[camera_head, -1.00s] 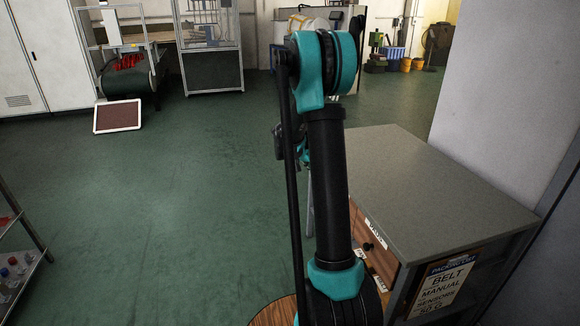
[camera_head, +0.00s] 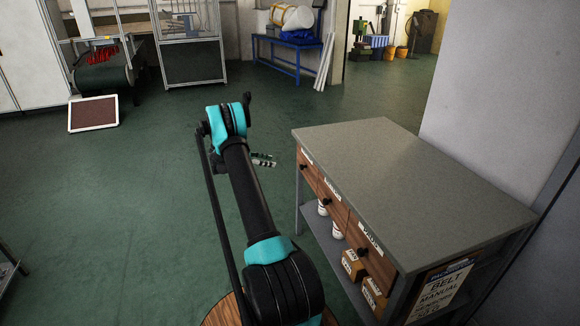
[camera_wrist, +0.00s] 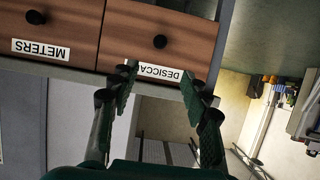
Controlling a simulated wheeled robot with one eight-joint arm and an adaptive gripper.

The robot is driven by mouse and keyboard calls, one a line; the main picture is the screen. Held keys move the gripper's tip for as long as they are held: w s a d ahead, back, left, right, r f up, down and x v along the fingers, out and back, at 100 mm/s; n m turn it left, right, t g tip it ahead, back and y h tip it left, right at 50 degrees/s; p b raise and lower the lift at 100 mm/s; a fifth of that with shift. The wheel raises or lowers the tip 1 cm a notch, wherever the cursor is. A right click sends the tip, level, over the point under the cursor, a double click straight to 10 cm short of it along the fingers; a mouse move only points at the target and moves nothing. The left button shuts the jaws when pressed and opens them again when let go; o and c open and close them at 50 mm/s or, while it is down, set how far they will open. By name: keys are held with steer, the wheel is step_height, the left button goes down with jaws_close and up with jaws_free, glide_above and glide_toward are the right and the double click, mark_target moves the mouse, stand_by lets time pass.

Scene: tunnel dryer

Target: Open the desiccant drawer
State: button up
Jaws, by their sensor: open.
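The desiccant drawer (camera_wrist: 112,50) is a wooden front with a black round knob (camera_wrist: 160,41) and a white label, partly covered by a fingertip. It appears upside down in the wrist view and looks closed. In the head view it is the far drawer (camera_head: 313,180) of the grey-topped cabinet (camera_head: 400,170). My gripper (camera_wrist: 159,78) is open and empty, its two dark green fingers reaching toward the drawer on either side of the label. The knob lies beyond the fingertips, between their lines. In the head view my gripper (camera_head: 263,160) is left of the drawer, apart from it.
The METERS drawer (camera_wrist: 60,22) adjoins it, and a third drawer (camera_head: 375,262) is nearest. Small boxes (camera_head: 354,265) and white items (camera_head: 337,229) sit on the shelf below. A wall (camera_head: 480,90) stands behind the cabinet.

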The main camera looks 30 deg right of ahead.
steer(key=x, duration=1.7)
steer(key=shift+d, duration=0.15)
jaws_close()
